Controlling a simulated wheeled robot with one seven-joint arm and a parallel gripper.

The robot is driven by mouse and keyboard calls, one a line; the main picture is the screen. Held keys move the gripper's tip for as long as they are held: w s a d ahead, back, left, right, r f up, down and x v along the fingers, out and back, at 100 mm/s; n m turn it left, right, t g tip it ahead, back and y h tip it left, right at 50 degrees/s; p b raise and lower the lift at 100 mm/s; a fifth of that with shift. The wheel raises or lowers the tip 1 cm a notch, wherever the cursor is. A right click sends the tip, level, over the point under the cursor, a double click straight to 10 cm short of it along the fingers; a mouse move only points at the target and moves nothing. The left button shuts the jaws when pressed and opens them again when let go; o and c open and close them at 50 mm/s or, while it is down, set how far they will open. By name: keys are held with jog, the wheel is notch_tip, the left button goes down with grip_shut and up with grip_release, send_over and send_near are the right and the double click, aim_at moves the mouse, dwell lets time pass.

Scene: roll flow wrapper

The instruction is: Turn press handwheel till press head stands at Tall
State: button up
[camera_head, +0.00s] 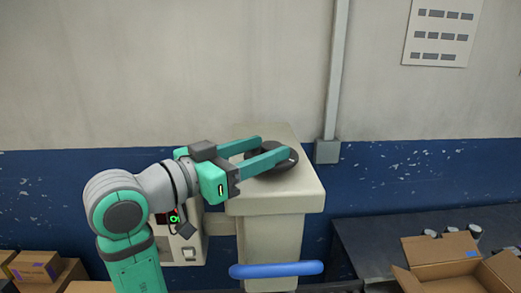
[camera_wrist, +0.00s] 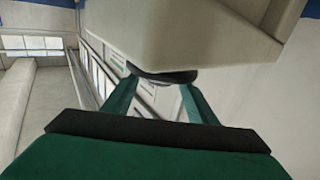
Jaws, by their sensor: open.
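The handwheel (camera_head: 289,168) is a dark round disc on the top of a beige press housing (camera_head: 290,203). My gripper (camera_head: 272,149) is open, with its two long green fingers reaching over the top to the handwheel. In the wrist view the handwheel (camera_wrist: 160,77) is a dark rim under the beige housing (camera_wrist: 215,35), near the tips of the spread fingers (camera_wrist: 160,92). I cannot tell whether the fingers touch the rim. The press head and any Tall mark cannot be made out.
A light control box (camera_head: 188,250) with a small lit display stands left of the housing, partly behind my arm. A blue bar (camera_head: 277,270) crosses low in front. A dark table (camera_head: 365,235) with an open carton (camera_head: 440,250) is at right. Boxes (camera_head: 38,265) stand lower left.

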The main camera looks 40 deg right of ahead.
jog(key=c, duration=1.1)
jog(key=shift+o, duration=0.2)
jog(key=shift+w+g, duration=0.1)
jog(key=shift+g, duration=0.2)
jog(key=m+g, duration=0.1)
jog(key=g, duration=0.1)
jog(key=m+g, duration=0.1)
jog(key=g, duration=0.1)
jog(key=w+m+g, duration=0.1)
jog(key=m+g, duration=0.1)
jog(key=shift+d+y, duration=0.1)
jog(key=shift+y, duration=0.2)
jog(key=shift+w+d+m+g+y, duration=0.15)
jog(key=shift+m+g+y, duration=0.6)
jog(key=shift+g, duration=0.4)
jog(key=shift+w+m+g+y, duration=0.15)
jog(key=shift+m+g+y, duration=0.35)
jog(key=shift+m+g, duration=0.6)
jog(key=shift+w+d+m+g+y, duration=0.15)
jog(key=shift+m+g+y, duration=0.55)
jog(key=shift+g, duration=0.55)
jog(key=shift+f, duration=0.1)
jog(key=o, duration=1.1)
jog(key=shift+c, duration=0.2)
